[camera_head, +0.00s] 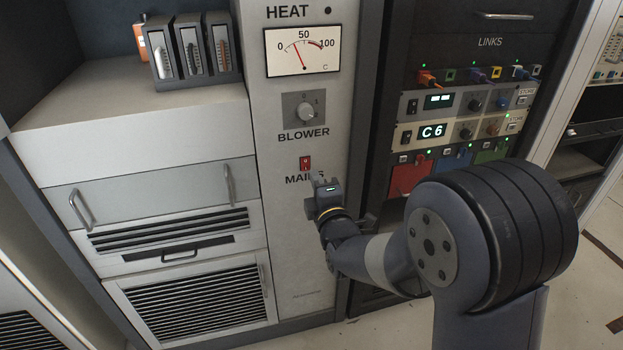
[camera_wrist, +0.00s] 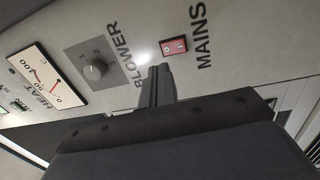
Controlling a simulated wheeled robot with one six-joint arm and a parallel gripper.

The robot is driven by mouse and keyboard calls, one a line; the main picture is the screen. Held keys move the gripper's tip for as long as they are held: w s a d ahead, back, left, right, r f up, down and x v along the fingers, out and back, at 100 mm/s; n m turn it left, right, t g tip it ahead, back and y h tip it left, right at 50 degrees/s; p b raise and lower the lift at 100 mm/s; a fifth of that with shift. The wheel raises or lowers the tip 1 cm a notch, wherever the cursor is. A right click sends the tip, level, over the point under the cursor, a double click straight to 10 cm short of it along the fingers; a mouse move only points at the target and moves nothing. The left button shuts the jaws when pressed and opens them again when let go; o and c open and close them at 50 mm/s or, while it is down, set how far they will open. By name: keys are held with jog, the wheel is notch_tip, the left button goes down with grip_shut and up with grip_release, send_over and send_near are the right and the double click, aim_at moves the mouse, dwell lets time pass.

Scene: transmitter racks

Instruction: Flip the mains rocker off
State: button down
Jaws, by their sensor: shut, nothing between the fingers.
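The mains rocker (camera_head: 305,163) is a small red switch on the light grey panel, just above the MAINS label. It also shows in the wrist view (camera_wrist: 174,45), with a small white mark on its red face. Which way it is tipped I cannot tell. My gripper (camera_head: 318,182) is just below and right of the rocker in the head view, covering the end of the MAINS label. In the wrist view its shut fingers (camera_wrist: 160,72) point at the panel beside the rocker, apart from it in the picture. The fingers hold nothing.
Above the rocker on the same panel are the BLOWER knob (camera_head: 304,109) and the HEAT meter (camera_head: 302,51). A rack with coloured link plugs and a "C 6" display (camera_head: 432,132) stands to the right. Drawers with handles (camera_head: 152,190) are at the left.

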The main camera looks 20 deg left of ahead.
jog(key=r+v, duration=0.1)
jog(key=v, duration=0.6)
jog(key=shift+s+d+r, duration=0.2)
jog(key=shift+s+r, duration=0.05)
jog(key=shift+s, duration=0.15)
